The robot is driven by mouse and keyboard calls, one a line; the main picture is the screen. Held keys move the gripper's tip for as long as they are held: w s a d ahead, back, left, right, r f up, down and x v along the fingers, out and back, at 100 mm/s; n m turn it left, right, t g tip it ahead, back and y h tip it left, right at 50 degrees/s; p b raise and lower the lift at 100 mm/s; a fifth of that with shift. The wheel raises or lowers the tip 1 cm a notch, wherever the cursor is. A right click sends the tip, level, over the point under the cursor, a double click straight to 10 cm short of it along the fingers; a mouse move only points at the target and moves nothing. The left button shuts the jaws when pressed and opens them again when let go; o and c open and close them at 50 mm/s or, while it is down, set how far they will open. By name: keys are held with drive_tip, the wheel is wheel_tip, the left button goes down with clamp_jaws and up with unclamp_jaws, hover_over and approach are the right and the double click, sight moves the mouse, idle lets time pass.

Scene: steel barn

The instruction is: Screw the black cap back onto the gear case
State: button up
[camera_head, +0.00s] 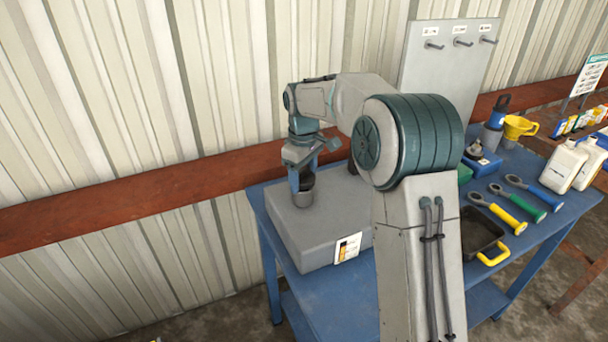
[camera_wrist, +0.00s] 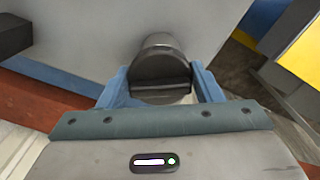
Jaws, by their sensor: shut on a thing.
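The gear case (camera_head: 325,222) is a grey box with a label on its front side, at the left end of the blue table. Its grey top also fills much of the wrist view (camera_wrist: 235,35). My gripper (camera_head: 302,185) points down over the left part of the case top. Its two blue fingers (camera_wrist: 160,88) are shut on the dark cap (camera_wrist: 160,68), one on each side. In the head view the cap (camera_head: 304,181) shows between the fingers, above a short grey neck (camera_head: 302,198). The wrist view does not show the thread or how far the cap is seated.
The blue table (camera_head: 345,295) holds wrenches with yellow, green and blue handles (camera_head: 515,205), a black tray with a yellow handle (camera_head: 480,235), white bottles (camera_head: 565,165) and a yellow jug (camera_head: 517,130). A pegboard (camera_head: 445,75) stands behind. A rust-red beam (camera_head: 130,200) runs along the wall.

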drive_tip(key=shift+f+b, duration=0.3)
drive_tip(key=shift+f, duration=0.25)
drive_tip(key=m, duration=0.3)
drive_tip(key=m+p, duration=0.1)
drive_tip(key=m, duration=0.3)
drive_tip(key=shift+a+m, duration=0.1)
drive_tip(key=shift+m, duration=0.2)
drive_tip(key=m, duration=0.4)
drive_tip(key=shift+m+p, duration=0.6)
drive_tip(key=shift+m, duration=2)
drive_tip(key=o, duration=1)
drive_tip(key=c, duration=0.7)
